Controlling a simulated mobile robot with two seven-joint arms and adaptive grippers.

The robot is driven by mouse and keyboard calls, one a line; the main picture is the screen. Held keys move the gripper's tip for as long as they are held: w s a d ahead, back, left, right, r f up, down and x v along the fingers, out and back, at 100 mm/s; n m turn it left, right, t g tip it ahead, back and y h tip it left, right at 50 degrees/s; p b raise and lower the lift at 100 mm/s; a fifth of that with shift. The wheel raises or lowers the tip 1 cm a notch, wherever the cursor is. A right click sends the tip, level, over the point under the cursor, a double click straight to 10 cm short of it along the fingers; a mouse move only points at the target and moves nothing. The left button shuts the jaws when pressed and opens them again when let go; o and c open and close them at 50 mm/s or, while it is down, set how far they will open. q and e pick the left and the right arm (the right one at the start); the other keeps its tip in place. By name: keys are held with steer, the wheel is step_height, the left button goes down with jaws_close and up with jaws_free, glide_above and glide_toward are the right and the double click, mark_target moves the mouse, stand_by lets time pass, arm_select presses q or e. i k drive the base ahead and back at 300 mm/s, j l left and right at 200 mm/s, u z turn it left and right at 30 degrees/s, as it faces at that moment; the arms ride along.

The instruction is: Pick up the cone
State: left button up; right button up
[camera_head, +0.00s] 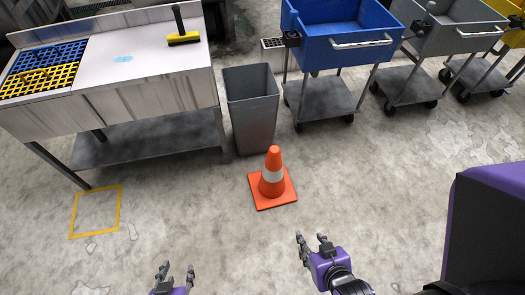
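An orange traffic cone (272,183) with a white band stands upright on its square orange base on the concrete floor, in the middle of the head view. My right gripper (312,239) is below and to the right of the cone in the picture, with its fingers spread apart and nothing between them. My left gripper (176,271) is at the bottom edge, left of the cone, also with fingers apart and empty. Neither gripper touches the cone.
A grey bin (252,110) stands just behind the cone. A metal table (140,75) with a brush (183,32) is at the left. A blue cart (345,45) and a grey cart (455,35) stand at the back right. A yellow floor square (75,215) is at the left.

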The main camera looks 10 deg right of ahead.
mark_target(271, 187)
steer(key=i+l, duration=0.1)
steer(key=l, duration=0.3)
steer(key=i+l, duration=0.15)
steer(key=l, duration=0.25)
steer(key=i+l, duration=0.1)
steer(key=l, duration=0.35)
steer(key=i+l, duration=0.1)
steer(key=l, duration=0.3)
steer(key=i+l, duration=0.1)
steer(key=l, duration=0.3)
steer(key=i+u, duration=0.05)
